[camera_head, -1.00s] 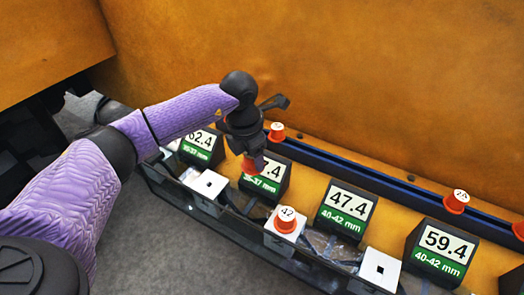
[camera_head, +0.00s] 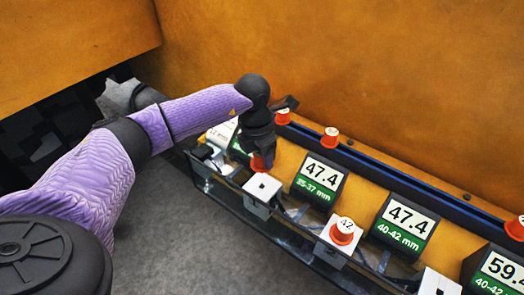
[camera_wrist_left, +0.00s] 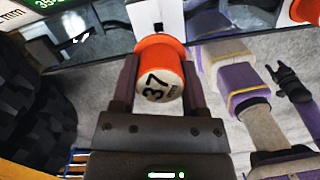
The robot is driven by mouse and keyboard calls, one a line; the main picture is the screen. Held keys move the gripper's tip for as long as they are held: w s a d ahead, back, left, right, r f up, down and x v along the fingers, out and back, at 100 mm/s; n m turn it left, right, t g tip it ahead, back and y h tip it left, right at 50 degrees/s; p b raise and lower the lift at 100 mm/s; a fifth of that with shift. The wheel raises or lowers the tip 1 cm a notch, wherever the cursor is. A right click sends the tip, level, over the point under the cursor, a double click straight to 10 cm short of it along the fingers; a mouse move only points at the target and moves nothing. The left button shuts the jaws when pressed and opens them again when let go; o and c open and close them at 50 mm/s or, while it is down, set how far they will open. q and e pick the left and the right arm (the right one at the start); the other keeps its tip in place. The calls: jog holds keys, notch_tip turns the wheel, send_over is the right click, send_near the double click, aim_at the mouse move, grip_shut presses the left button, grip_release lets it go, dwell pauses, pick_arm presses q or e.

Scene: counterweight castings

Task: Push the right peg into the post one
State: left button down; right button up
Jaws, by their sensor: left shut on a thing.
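My left gripper (camera_head: 262,158) is shut on an orange peg (camera_head: 258,163) with a pale end marked 37. In the left wrist view the peg (camera_wrist_left: 160,70) sits between both fingers (camera_wrist_left: 162,90). In the head view it appears just above a white post with a square hole (camera_head: 263,188); I cannot tell whether they touch. The post (camera_wrist_left: 158,14) also shows beyond the peg in the wrist view. A second white post (camera_head: 330,252) to the right carries an orange peg marked 42 (camera_head: 342,232). My right gripper is not in view.
Signs read 47.4, 35-37 mm (camera_head: 320,178), 47.4, 40-42 mm (camera_head: 405,225) and 59.4 (camera_head: 497,270). Orange pegs (camera_head: 330,138) stand along the blue rail (camera_head: 385,178) behind. Another white post (camera_head: 437,284) is at the lower right. An orange wall (camera_head: 400,80) rises behind.

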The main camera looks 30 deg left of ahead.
aim_at(262, 166)
pick_arm(q)
notch_tip(262, 166, down, 4)
jog(key=b, duration=0.2)
jog(key=shift+f+b, duration=0.2)
jog(key=shift+b, duration=0.2)
jog(key=shift+r, duration=0.1)
dwell(0.8)
jog(key=shift+f+b, duration=1.35)
jog(key=shift+f, duration=0.75)
grip_release()
jog(key=shift+r, duration=0.15)
jog(key=r, duration=0.3)
jog(key=r+p, duration=0.1)
jog(key=r, duration=0.2)
jog(key=s+r, duration=0.1)
jog(key=r, duration=0.2)
jog(key=shift+s+a+r, duration=0.1)
jog(key=shift+a+r, duration=0.15)
jog(key=shift+r, duration=0.05)
